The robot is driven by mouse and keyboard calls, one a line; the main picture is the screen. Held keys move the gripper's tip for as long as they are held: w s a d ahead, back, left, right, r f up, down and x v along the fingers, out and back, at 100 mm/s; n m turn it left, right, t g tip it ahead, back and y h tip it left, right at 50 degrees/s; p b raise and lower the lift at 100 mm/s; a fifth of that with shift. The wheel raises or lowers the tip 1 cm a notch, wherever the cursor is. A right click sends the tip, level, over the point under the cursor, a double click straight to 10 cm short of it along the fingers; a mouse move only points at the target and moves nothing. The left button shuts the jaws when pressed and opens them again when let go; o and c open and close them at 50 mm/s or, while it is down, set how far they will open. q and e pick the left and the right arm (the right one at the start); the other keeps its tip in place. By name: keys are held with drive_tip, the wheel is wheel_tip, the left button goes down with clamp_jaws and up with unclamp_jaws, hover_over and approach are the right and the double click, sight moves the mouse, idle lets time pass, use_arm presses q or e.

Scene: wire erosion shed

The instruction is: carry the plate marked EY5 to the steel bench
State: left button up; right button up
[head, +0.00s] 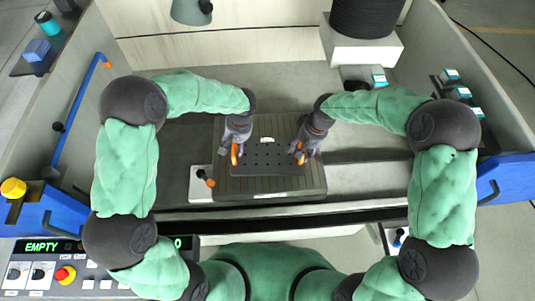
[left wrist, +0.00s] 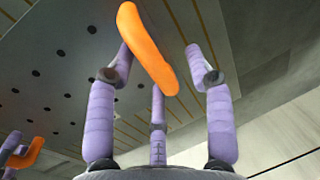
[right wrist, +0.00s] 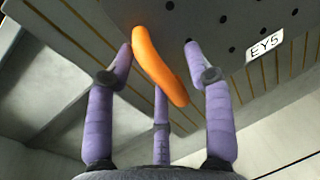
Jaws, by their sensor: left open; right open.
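The plate marked EY5 (head: 268,160) is a dark grey slab with rows of holes. It lies flat on a slatted base inside the machine's tub, and its EY5 label (right wrist: 264,46) reads clearly in the right wrist view. It has an orange handle at each end, the left one (left wrist: 148,50) and the right one (right wrist: 159,66). My left gripper (head: 236,148) is open with its fingers around the left handle. My right gripper (head: 301,150) is open with its fingers around the right handle. Neither visibly clamps its handle. I cannot pick out the steel bench.
The slatted base (head: 317,184) extends beyond the plate. The tub's front rim (head: 350,212) crosses in front. A black ribbed cylinder (head: 365,15) stands at the back right. The panel display (head: 42,246) reads EMPTY.

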use_arm(q)
clamp_jaws()
use_arm(e)
clamp_jaws()
use_arm(q)
drive_tip(key=shift+r, duration=0.25)
use_arm(e)
drive_tip(key=shift+w+r, duration=0.1)
drive_tip(key=shift+r, duration=0.15)
